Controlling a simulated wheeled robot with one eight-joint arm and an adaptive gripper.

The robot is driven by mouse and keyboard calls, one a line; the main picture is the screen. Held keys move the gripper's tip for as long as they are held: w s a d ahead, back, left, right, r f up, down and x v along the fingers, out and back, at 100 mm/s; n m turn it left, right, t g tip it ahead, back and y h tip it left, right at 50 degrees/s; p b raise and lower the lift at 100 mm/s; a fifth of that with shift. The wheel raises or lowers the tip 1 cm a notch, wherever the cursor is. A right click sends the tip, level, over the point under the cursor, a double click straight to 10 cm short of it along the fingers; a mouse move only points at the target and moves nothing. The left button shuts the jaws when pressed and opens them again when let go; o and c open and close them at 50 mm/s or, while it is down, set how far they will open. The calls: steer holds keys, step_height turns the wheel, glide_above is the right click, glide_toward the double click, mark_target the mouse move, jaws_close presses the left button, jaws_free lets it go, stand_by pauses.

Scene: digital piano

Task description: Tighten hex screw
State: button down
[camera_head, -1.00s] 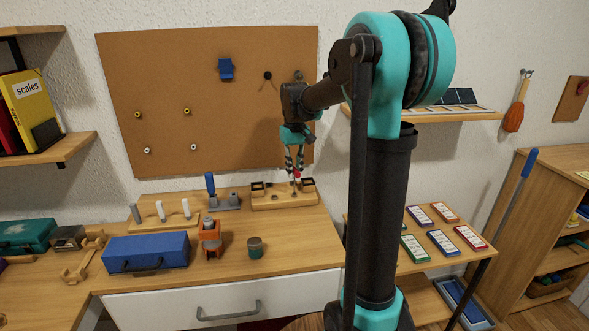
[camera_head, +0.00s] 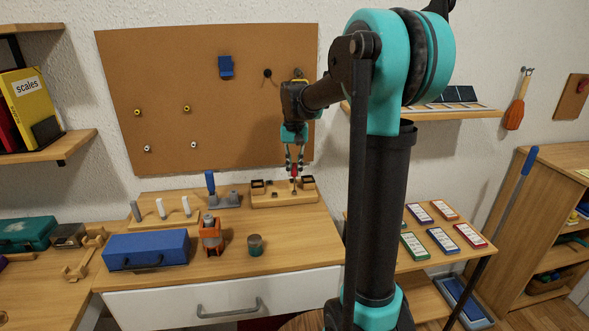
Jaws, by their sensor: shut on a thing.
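My gripper (camera_head: 294,166) points down over the wooden block (camera_head: 270,200) at the back of the workbench. It is shut on a small red-handled tool (camera_head: 294,171), which stands about upright. The tool's lower end reaches down to the block, near its middle right. A hex screw is too small to make out, and I cannot tell whether the tool's tip touches one. The block carries small dark square parts at its left and right.
A stand with a blue-handled tool (camera_head: 211,184) is left of the block. A wooden rack with pale pegs (camera_head: 162,209), an orange device (camera_head: 211,236), a blue case (camera_head: 146,249) and a small jar (camera_head: 255,245) stand nearby. The corkboard (camera_head: 205,110) rises behind.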

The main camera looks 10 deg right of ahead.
steer(key=m, duration=0.5)
steer(key=shift+s, duration=0.1)
stand_by(0.3)
steer(key=m, duration=0.5)
steer(key=shift+f, duration=0.1)
steer(key=m, duration=0.5)
steer(key=shift+m, duration=0.3)
